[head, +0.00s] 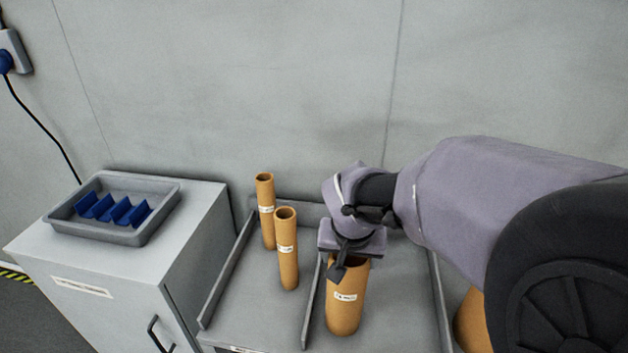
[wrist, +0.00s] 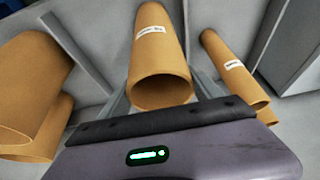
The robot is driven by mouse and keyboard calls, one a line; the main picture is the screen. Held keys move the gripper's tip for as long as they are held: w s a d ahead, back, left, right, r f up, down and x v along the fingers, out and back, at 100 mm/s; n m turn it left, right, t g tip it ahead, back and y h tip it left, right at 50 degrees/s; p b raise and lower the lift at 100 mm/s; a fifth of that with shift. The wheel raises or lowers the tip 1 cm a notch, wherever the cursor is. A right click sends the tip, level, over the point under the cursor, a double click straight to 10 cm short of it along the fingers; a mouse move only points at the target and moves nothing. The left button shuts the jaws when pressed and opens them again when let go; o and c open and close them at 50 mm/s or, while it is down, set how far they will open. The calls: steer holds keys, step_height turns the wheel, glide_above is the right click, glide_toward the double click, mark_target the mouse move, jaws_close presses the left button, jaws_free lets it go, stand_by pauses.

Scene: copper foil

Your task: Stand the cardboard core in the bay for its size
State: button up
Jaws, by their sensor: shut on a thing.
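A medium-width brown cardboard core (head: 345,308) with a white label stands upright in the bay just right of a low divider (head: 314,308). My gripper (head: 343,266) is above it, shut on its upper end. In the wrist view the core (wrist: 160,55) lies between my two fingers, its open top facing the camera. I cannot tell whether its base touches the bay floor. Two narrower labelled cores (head: 266,212) (head: 287,250) stand in the bay to the left. A wider core (head: 471,322) at the right is mostly hidden by my arm.
The bays have low grey walls, with a left wall (head: 226,274) and a right wall (head: 439,300). A grey cabinet (head: 120,255) at left carries a tray (head: 125,236) with a blue ridged piece. A plain wall stands behind.

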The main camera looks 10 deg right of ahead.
steer(key=shift+f, duration=0.1)
steer(key=o, duration=2.1)
